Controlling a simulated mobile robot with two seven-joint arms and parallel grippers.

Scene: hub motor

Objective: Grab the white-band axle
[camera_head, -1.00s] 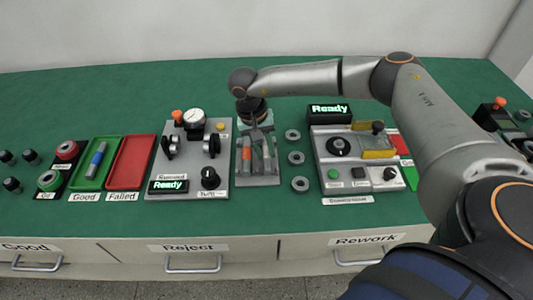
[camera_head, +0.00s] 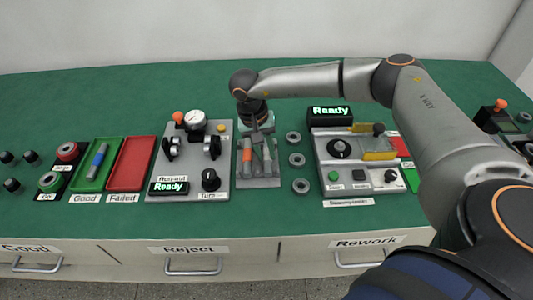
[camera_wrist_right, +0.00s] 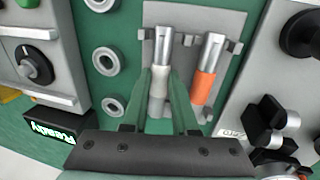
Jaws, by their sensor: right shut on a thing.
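The white-band axle (camera_wrist_right: 160,62) is a metal rod with a pale band, lying in the grey rack (camera_wrist_right: 190,20) in the right wrist view. My right gripper (camera_wrist_right: 163,92) is shut on it, with one green-tinted finger on each side of the band. In the head view my right gripper (camera_head: 257,138) reaches down over the rack (camera_head: 258,183), and its fingers partly hide the axle. The orange-band axle (camera_wrist_right: 204,86) lies beside it in the same rack, outside the fingers. My left gripper is not in view.
Several grey rings (camera_head: 296,159) lie right of the rack. A measuring fixture (camera_head: 347,175) stands further right, and a run-out station (camera_head: 190,150) with a dial stands left. A blue-band axle (camera_head: 97,160) lies in the green tray (camera_head: 84,184), beside the empty red tray (camera_head: 125,178).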

